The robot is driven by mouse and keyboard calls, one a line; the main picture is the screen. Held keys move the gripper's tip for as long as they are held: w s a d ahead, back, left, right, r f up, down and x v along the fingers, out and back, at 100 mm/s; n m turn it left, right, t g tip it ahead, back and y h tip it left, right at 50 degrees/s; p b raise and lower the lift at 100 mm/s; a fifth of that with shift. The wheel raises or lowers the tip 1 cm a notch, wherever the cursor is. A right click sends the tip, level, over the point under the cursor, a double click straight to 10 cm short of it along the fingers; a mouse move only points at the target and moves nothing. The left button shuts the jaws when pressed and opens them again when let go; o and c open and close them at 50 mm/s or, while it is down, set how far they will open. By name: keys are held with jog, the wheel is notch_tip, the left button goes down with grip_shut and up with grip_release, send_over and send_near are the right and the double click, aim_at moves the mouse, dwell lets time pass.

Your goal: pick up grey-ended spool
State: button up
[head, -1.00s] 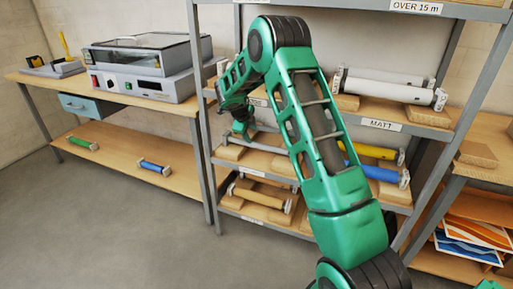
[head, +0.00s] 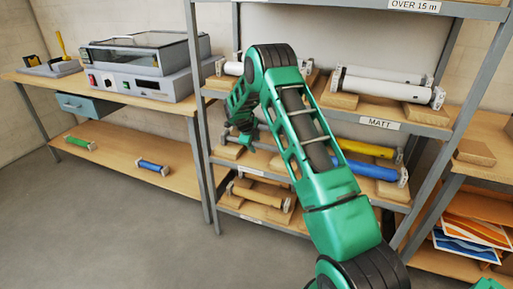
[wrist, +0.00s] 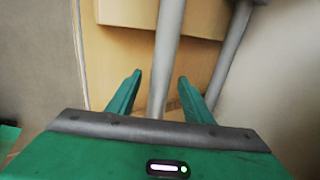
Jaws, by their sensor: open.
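My gripper (wrist: 159,78) is open in the wrist view, its two green fingers apart. A smooth grey bar (wrist: 168,38), which looks like a roll, runs lengthwise between and beyond the fingers; no finger visibly closes on it. Its end is out of sight, so I cannot tell whether it is the grey-ended spool. In the head view my gripper (head: 244,140) is at the left part of the middle shelf, small and partly hidden by my arm. A grey roll (head: 266,146) shows there, largely covered by the arm.
The shelf rack's left post (head: 201,130) stands close to my gripper. Yellow (head: 368,149) and blue (head: 374,170) rolls lie to the right on the same shelf. White rolls (head: 385,88) lie above and a tan roll (head: 258,194) below. The laminator (head: 145,65) stands on the left bench.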

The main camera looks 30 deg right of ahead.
grip_shut()
jog(key=shift+r, duration=0.1)
